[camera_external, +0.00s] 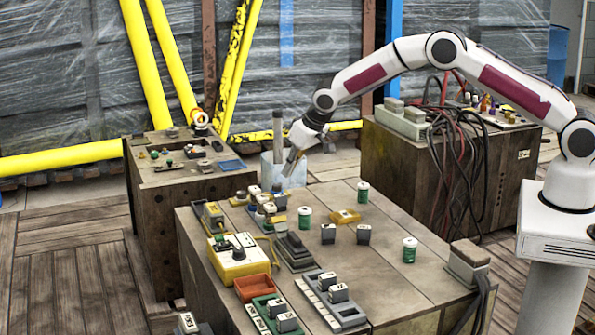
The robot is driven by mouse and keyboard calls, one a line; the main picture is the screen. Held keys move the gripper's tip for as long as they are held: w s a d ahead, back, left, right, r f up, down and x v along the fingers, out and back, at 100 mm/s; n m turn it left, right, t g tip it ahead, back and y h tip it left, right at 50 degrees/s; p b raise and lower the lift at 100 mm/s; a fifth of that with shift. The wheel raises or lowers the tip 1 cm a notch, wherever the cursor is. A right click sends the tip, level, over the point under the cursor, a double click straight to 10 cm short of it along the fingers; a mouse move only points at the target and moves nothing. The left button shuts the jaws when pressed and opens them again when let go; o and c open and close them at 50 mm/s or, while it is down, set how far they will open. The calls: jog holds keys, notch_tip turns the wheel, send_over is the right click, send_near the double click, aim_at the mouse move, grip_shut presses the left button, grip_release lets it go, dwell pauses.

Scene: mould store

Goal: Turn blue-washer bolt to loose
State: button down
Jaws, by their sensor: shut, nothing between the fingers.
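My gripper (289,168) is shut and empty. It hangs tilted down above the far edge of the main wooden bench (390,290), in front of a pale bluish box. I cannot pick out the blue-washer bolt for sure. A cluster of small grey, white and blue parts (266,207) sits on the bench below and left of my gripper, and the bolt is too small to tell among them. A yellow device (238,262) with a dark knob stands at the bench's left side. My gripper is apart from all of these parts.
Green-and-white cans (409,250), dark blocks (328,234) and a yellow piece (344,216) stand on the bench. An orange tray (252,288) and a grey rack (331,301) lie at the front left. The bench's right middle is mostly clear. Cables hang by the rear crate (390,165).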

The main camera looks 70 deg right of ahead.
jog(key=shift+r, duration=0.8)
jog(key=shift+n+g, duration=0.5)
jog(key=shift+g, duration=0.3)
jog(key=s+f, duration=0.1)
jog(key=s, duration=0.1)
jog(key=s+f, duration=0.2)
jog(key=shift+s+f, duration=0.2)
jog(key=shift+f, duration=0.1)
jog(key=shift+g, duration=0.7)
jog(key=s, duration=0.5)
jog(key=shift+s+a+r, duration=0.15)
jog(key=shift+s+r, duration=0.15)
jog(key=shift+r, duration=0.05)
jog(key=s+a+r+t, duration=0.1)
jog(key=s+r, duration=0.8)
jog(key=s, duration=0.6)
jog(key=s+a+r+n+t+y, duration=0.1)
jog(key=s+r, duration=0.9)
jog(key=s, duration=0.5)
jog(key=s+a+r+n+t, duration=0.1)
jog(key=s+r, duration=0.8)
jog(key=s, duration=0.7)
jog(key=shift+r+y, duration=0.3)
